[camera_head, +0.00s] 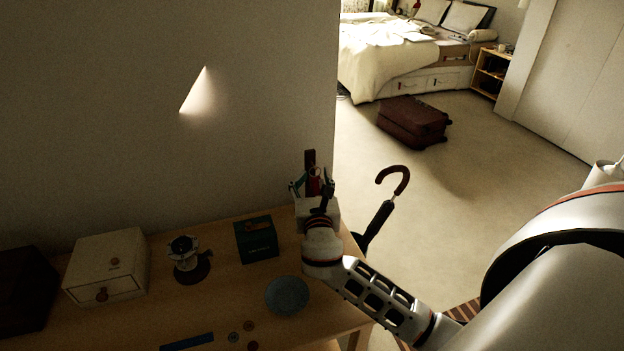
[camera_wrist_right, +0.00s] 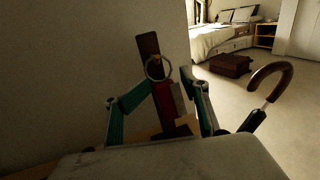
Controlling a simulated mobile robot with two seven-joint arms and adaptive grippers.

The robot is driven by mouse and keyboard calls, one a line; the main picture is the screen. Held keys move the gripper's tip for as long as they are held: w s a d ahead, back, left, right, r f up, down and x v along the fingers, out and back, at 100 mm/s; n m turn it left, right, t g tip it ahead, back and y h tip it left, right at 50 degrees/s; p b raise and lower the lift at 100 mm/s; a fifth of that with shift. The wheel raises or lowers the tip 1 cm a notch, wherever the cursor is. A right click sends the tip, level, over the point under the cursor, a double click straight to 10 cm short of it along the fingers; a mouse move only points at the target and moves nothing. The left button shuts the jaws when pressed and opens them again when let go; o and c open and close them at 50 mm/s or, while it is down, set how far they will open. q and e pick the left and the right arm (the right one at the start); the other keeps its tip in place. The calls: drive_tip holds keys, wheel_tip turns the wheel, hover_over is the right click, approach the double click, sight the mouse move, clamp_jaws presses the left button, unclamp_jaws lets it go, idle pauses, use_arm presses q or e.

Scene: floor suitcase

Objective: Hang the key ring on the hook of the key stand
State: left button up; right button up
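The key stand (camera_head: 310,158) is a dark upright post at the far right end of the table, by the wall edge. In the right wrist view its post (camera_wrist_right: 148,43) rises behind the key ring (camera_wrist_right: 158,68), a metal loop with a dark red tag below. My right gripper (camera_head: 316,187) is at the stand; in the wrist view its teal fingers (camera_wrist_right: 167,97) close in on the red tag, with the ring standing above them. The ring overlaps the post in this view; I cannot tell whether they touch. The hook is not clear. My left gripper is not in view.
On the table (camera_head: 230,290) are a white drawer box (camera_head: 108,266), a dark box (camera_head: 25,290), a moka-pot-like object (camera_head: 185,255), a dark green box (camera_head: 256,239) and a round plate (camera_head: 287,296). An umbrella (camera_head: 380,215) stands right of the table. A suitcase (camera_head: 412,122) lies on the floor.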

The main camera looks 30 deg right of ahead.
drive_tip(key=shift+s+f, duration=0.15)
drive_tip(key=shift+s, duration=0.15)
drive_tip(key=shift+s+f, duration=0.1)
drive_tip(key=shift+s, duration=0.05)
drive_tip(key=v, duration=1.1)
drive_tip(key=shift+s+a, duration=0.25)
drive_tip(key=shift+a, duration=0.05)
drive_tip(key=shift+s, duration=0.1)
